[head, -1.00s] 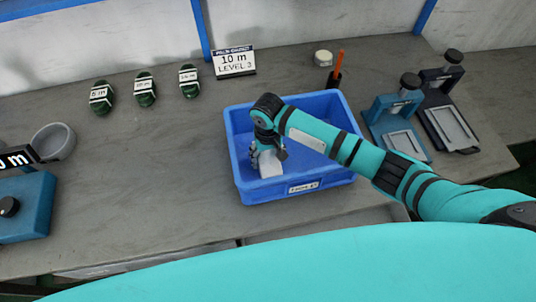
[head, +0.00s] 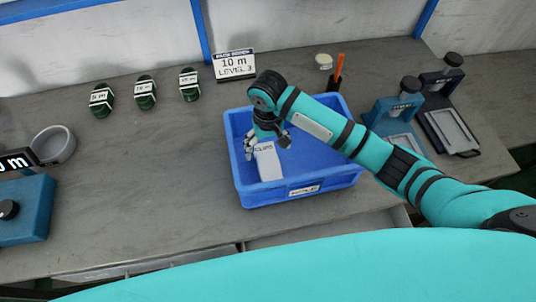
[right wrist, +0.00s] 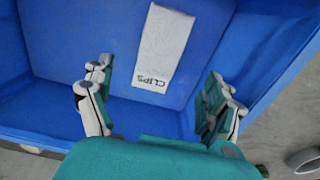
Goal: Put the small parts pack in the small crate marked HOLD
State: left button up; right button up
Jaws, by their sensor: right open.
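The small parts pack (head: 268,165) is a white packet lying inside a blue crate (head: 330,180) on the bench. In the right wrist view the pack (right wrist: 165,45) lies on the crate floor and reads CLIPS. My right gripper (head: 266,143) is open above the crate. In the right wrist view its two fingers (right wrist: 160,105) stand wide apart, and the pack lies beyond them, untouched as far as I can see. My left gripper is out of view.
Several dark green coils (head: 145,93) and a sign reading 10 m, LEVEL 3 (head: 235,65) stand behind left. A grey bowl (head: 54,145) and a blue device (head: 28,210) are at the left. Two press-like fixtures (head: 445,110) stand at the right.

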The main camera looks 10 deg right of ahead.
jog(key=shift+r, duration=2.3)
